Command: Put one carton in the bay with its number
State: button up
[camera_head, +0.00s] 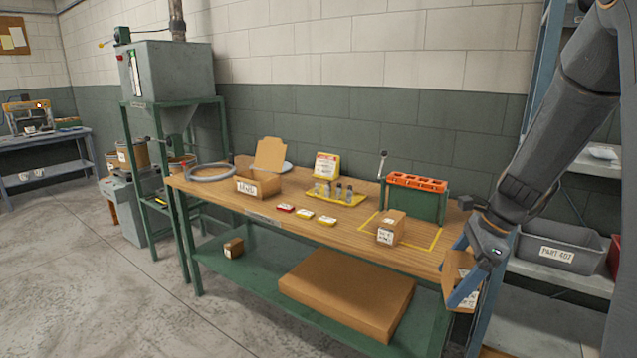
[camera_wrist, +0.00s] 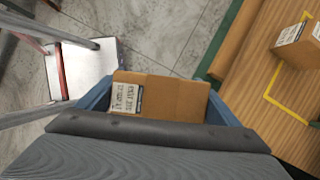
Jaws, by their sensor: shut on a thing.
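My gripper (camera_head: 468,278) is at the right end of the workbench, shut on a brown carton (camera_head: 457,268). In the wrist view the held carton (camera_wrist: 175,96) sits between the two blue fingers, with a white label at its left end; the print is too small to read surely. A second carton (camera_head: 391,227) with a white label stands on the bench inside a yellow taped outline (camera_head: 424,247); it also shows at the upper right of the wrist view (camera_wrist: 300,42).
The wooden bench (camera_head: 300,228) carries an open labelled box (camera_head: 258,184), a yellow tray (camera_head: 335,194) with several small parts, small coloured blocks and an orange-topped green fixture (camera_head: 415,195). A large flat carton (camera_head: 345,290) and a small carton (camera_head: 233,247) lie on the lower shelf.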

jog(key=w+a+f+n+g+h, duration=0.1)
jog(key=a+f+n+g+h, duration=0.15)
jog(key=a+f+n, duration=0.55)
jog(key=w+a+f+n+g+h, duration=0.1)
jog(key=a+f+n+g+h, duration=0.3)
jog(key=n, duration=0.8)
jog(key=s+d+f+y, duration=0.1)
jog(key=s+f+y, duration=0.1)
jog(key=s+f, duration=0.3)
notch_tip(320, 180, down, 3)
jog(key=shift+r+n+t, duration=0.1)
jog(key=shift+n+t, duration=0.3)
jog(key=shift+t, duration=0.05)
